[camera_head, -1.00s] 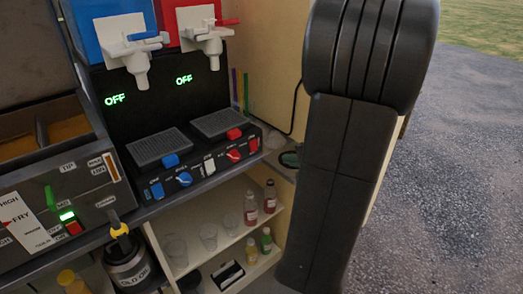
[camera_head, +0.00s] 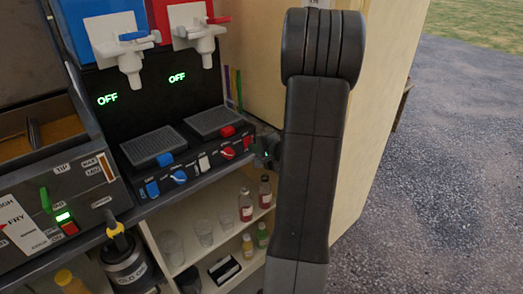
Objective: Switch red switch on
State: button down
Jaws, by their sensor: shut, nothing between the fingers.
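The slush machine's front panel (camera_head: 205,165) has a red rocker switch (camera_head: 247,142) at its right end. A red knob (camera_head: 228,153) sits just left of it, and a red tab (camera_head: 227,131) is above. The display over the red side reads OFF (camera_head: 177,77). My gripper (camera_head: 264,152) shows partly at the left edge of my arm, just right of the red switch, with a small gap seeming to lie between them. It is shut and empty. My arm hides part of it.
A blue switch (camera_head: 152,188) and blue knob (camera_head: 179,176) are on the panel's left. Bottles (camera_head: 246,206) and cups (camera_head: 205,232) stand on shelves below. A fryer (camera_head: 70,205) is at left, with its own red switch (camera_head: 69,228). A wooden wall (camera_head: 255,60) stands behind my arm.

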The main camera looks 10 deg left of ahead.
jog(key=shift+a, duration=0.1)
dwell(0.3)
jog(key=shift+w+a+b, duration=0.1)
jog(key=shift+w+b, duration=0.05)
jog(key=shift+b, duration=0.95)
jog(key=shift+r, duration=0.1)
jog(key=shift+r, duration=0.7)
